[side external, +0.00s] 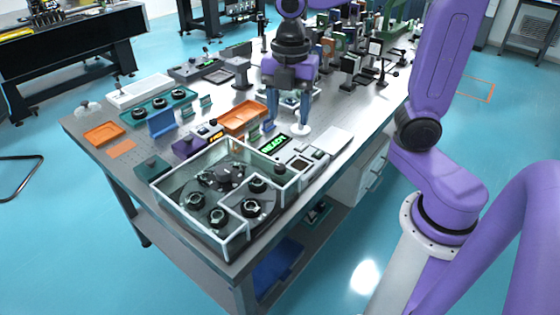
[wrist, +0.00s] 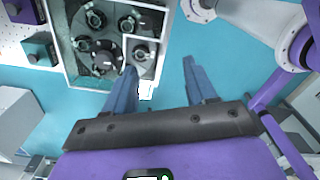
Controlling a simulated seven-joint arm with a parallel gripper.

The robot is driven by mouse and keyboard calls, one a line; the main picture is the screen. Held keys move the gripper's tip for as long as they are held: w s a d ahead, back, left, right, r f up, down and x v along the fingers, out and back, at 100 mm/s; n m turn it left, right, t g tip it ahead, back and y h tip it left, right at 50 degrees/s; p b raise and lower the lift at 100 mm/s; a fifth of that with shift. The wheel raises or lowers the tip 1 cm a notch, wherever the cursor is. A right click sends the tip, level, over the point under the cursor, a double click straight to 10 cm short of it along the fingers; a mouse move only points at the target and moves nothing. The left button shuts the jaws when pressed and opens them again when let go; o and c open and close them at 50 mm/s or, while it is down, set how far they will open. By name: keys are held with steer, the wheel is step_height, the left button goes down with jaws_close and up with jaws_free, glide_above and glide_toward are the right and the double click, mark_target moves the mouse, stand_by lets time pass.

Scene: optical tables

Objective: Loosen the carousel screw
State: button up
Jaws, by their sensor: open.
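The carousel (side external: 222,180) is a dark round unit with several black ring mounts, inside a clear box with white edges (side external: 232,247) at the near end of the table.
A green-lit display (side external: 275,143) and a grey device (side external: 302,161) stand behind the box. An orange tray (side external: 243,117) and a teal tray with black rings (side external: 158,106) lie further left. Many optical mounts (side external: 345,50) crowd the table's far part. Bare tabletop is limited.

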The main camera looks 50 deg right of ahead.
mark_target(280, 166)
steer(key=w+f, duration=0.1)
steer(key=f, duration=0.4)
steer(key=w+f+n, duration=0.1)
steer(key=f, duration=0.4)
steer(key=w+d+f+n, duration=0.1)
steer(key=f, duration=0.5)
steer(key=shift+f, duration=0.1)
jaws_close()
